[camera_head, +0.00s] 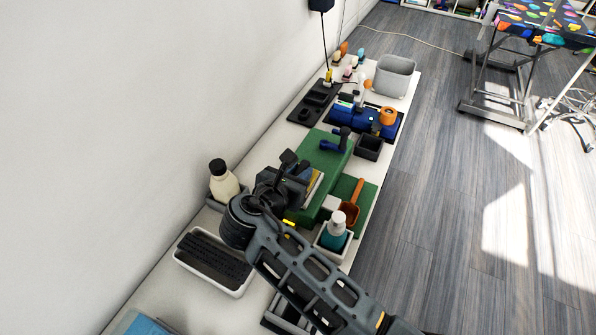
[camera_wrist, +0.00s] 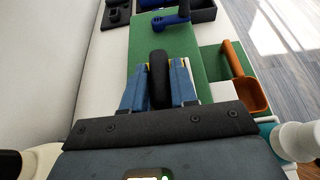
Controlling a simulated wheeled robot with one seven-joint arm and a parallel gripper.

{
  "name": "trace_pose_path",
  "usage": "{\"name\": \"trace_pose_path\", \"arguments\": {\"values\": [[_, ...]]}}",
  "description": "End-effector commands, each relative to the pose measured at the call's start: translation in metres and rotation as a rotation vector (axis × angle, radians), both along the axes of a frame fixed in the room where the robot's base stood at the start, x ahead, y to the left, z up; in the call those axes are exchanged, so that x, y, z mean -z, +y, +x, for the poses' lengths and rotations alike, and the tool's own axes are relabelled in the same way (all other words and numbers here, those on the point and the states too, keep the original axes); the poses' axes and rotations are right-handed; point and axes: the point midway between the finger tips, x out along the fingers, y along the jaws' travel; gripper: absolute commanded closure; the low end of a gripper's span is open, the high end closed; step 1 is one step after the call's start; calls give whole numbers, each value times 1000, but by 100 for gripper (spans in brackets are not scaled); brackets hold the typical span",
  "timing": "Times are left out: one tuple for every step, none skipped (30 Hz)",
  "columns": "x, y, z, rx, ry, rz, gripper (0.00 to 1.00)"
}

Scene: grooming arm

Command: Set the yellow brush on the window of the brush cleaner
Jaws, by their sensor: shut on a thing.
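My gripper (camera_wrist: 159,84) is over the near end of a green surface (camera_wrist: 115,130). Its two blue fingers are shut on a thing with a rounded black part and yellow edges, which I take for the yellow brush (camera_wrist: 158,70). In the head view my gripper (camera_head: 298,178) mostly hides it; a yellow edge (camera_head: 315,182) shows beside the fingers. The green block (camera_head: 326,148) carries a dark blue handled tool (camera_head: 337,142). A blue machine with an orange part (camera_head: 362,118) stands farther back. I cannot tell which device is the brush cleaner, and I see no clear window.
A cream bottle (camera_head: 224,182) stands by the wall. A white tray with dark ribs (camera_head: 212,262) is nearer. A teal pump bottle (camera_head: 336,232) and an orange scoop (camera_head: 353,205) are at the right. A grey bin (camera_head: 394,75) is at the far end.

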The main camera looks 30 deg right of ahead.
Motion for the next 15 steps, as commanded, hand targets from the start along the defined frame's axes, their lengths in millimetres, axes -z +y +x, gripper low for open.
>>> {"name": "trace_pose_path", "arguments": {"values": [[0,0,0,0,0,0,100],[0,0,0,0,1,-1,100],[1,0,0,0,1,-1,100],[1,0,0,0,1,-1,100],[2,0,0,0,1,-1,100],[2,0,0,0,1,-1,100],[2,0,0,0,1,-1,100],[3,0,0,0,1,-1,100],[3,0,0,0,1,-1,100],[3,0,0,0,-1,-1,100],[4,0,0,0,-1,-1,100],[4,0,0,0,-1,-1,100],[4,0,0,0,-1,-1,100],[4,0,0,0,-1,0,71],[4,0,0,0,-1,0,67]]}}
